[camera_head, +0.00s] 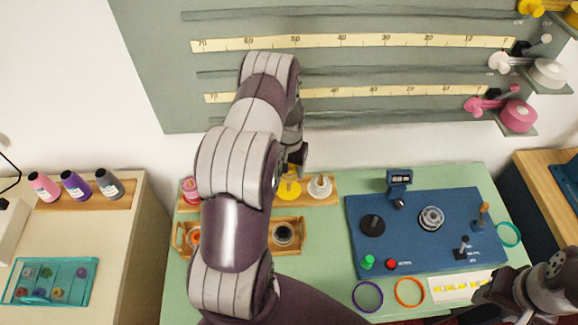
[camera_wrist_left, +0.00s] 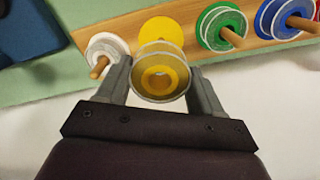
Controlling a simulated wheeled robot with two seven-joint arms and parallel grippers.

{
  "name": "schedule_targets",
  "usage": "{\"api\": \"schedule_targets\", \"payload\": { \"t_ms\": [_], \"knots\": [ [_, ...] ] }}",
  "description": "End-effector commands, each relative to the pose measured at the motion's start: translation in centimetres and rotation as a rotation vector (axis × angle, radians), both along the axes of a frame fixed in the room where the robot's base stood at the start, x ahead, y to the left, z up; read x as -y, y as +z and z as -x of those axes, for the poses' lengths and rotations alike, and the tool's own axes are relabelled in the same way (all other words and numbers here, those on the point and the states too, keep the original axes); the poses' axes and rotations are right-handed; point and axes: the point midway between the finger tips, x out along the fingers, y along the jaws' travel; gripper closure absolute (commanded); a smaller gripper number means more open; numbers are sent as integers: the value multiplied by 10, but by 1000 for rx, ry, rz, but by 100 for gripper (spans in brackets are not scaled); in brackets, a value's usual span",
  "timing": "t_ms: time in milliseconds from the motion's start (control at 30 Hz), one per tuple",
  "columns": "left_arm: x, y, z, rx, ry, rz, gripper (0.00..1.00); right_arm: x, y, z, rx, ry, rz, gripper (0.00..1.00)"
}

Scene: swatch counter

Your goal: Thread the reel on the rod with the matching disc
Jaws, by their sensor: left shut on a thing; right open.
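My left gripper (camera_wrist_left: 160,84) is shut on a yellow reel (camera_wrist_left: 178,93), with a finger on each side of it. In the left wrist view, the reel's open end faces the camera. A yellow disc (camera_wrist_left: 161,27) shows just beyond it on the wooden rack (camera_wrist_left: 195,50). The rod at that disc is hidden behind the reel, so I cannot tell whether the reel is around it. In the head view the yellow disc (camera_head: 289,189) shows below my left gripper (camera_head: 297,165). My right gripper (camera_head: 497,291) is open at the lower right.
White (camera_wrist_left: 105,48), green (camera_wrist_left: 220,27) and blue (camera_wrist_left: 283,14) round pieces sit along the rack beside the yellow one. A wooden tray (camera_head: 270,235) stands in front. A blue panel (camera_head: 400,235) with knobs lies to the right. The measuring board (camera_head: 350,70) rises behind.

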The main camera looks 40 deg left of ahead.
Motion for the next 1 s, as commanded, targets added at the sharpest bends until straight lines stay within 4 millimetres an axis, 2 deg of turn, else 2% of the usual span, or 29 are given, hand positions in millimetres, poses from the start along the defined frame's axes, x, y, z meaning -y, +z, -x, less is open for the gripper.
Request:
{"api": "schedule_targets", "payload": {
  "t_ms": [633, 900, 933, 1000],
  "knots": [
    [0, -26, 0, 0, 0, 0, 63, 0, -20, 0, 0, 0, 0, 51],
    [0, -26, 0, 0, 0, 0, 63, 0, -20, 0, 0, 0, 0, 51],
    [0, -26, 0, 0, 0, 0, 27, 0, -20, 0, 0, 0, 0, 51],
    [0, -26, 0, 0, 0, 0, 4, 0, -20, 0, 0, 0, 0, 51]
  ]
}}
